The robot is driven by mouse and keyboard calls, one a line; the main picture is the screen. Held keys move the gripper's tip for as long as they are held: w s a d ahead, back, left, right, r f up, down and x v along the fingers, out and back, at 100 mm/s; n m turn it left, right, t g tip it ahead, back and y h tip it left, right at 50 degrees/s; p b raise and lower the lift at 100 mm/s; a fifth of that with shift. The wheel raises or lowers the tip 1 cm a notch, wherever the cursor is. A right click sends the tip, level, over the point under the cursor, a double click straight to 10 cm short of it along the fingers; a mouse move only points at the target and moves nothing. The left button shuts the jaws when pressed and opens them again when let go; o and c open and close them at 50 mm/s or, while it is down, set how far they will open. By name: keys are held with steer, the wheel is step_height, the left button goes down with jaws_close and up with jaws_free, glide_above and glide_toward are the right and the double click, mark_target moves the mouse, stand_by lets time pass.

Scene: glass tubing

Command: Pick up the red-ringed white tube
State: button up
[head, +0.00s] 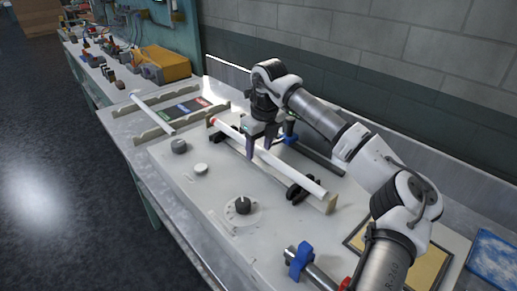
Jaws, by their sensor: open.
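A long white tube (295,175) lies slanting across the light bench panel, with a small red mark near its far-left end; I take it as the red-ringed tube. My gripper (258,151) points down over the middle of this tube. Its dark fingers are apart, and the tube seems to pass between or just under them; I cannot tell if they touch it. The gripper hides a short part of the tube. A second white tube (152,114) lies on notched tan racks to the left, with no red ring visible.
Grey and white knobs (179,146) and a black dial (243,205) sit in front of the tube. A black clamp (301,190) is near its right end. A blue clamp (299,259) stands at the front. A wall (400,45) rises behind the bench.

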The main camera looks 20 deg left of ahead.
steer(key=shift+c, duration=0.3)
jaws_close()
steer(key=shift+r, duration=0.15)
